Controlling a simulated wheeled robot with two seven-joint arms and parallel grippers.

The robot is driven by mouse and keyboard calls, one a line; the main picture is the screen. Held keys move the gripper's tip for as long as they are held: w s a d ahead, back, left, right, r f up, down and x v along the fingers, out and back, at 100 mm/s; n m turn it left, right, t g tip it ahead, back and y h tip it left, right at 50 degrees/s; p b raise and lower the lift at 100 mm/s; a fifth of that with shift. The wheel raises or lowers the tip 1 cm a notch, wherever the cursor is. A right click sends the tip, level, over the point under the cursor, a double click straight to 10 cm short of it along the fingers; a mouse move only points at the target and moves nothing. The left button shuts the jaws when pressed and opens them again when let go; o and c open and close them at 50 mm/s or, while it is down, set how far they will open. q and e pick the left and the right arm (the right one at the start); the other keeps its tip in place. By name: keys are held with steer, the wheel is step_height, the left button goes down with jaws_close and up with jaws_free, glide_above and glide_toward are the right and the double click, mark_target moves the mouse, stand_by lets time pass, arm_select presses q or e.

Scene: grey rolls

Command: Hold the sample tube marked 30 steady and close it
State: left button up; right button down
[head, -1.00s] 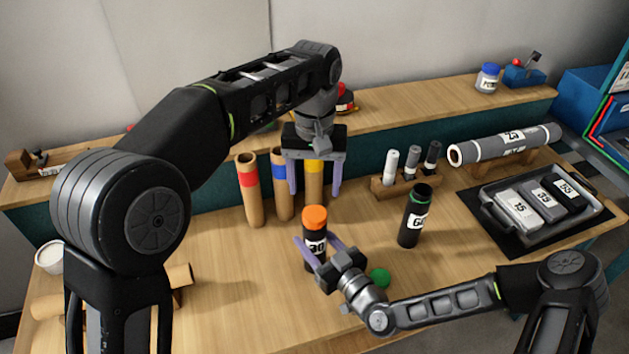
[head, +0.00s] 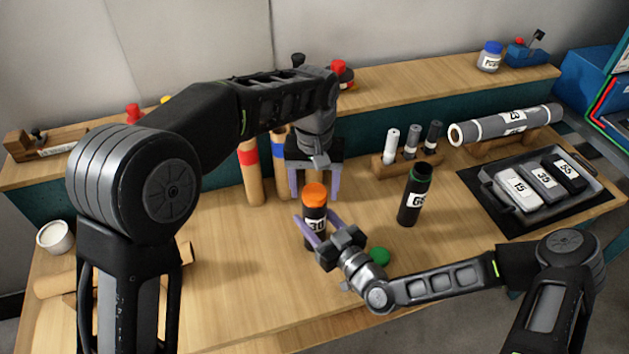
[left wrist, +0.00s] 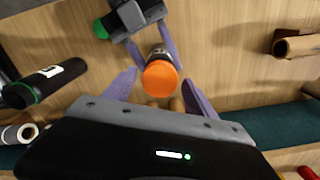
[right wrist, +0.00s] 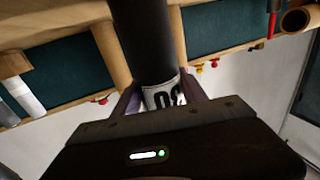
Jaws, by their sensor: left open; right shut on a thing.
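The sample tube marked 30 (head: 315,226) is black, stands upright on the table and has an orange cap (head: 314,192) on its top. Whether the cap is fully seated I cannot tell. My right gripper (head: 318,232) is shut on the tube's body from the front right; the tube and its label fill the right wrist view (right wrist: 150,50). My left gripper (head: 315,196) is open, pointing down, just above and behind the cap. In the left wrist view the orange cap (left wrist: 160,79) lies between and slightly beyond the open fingers.
A black tube with a green rim (head: 415,195) stands open to the right. A green cap (head: 379,256) lies beside my right gripper. Cardboard rolls (head: 250,172) stand behind. A tray (head: 492,192) with labelled blocks is at the right.

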arm_select(q)
steer(key=shift+c, duration=0.3)
steer(key=c, duration=1.4)
steer(key=shift+m, duration=0.9)
jaws_close()
steer(key=o, duration=1.6)
jaws_free()
step_height(320, 180, up, 8)
steer(key=shift+f, duration=0.2)
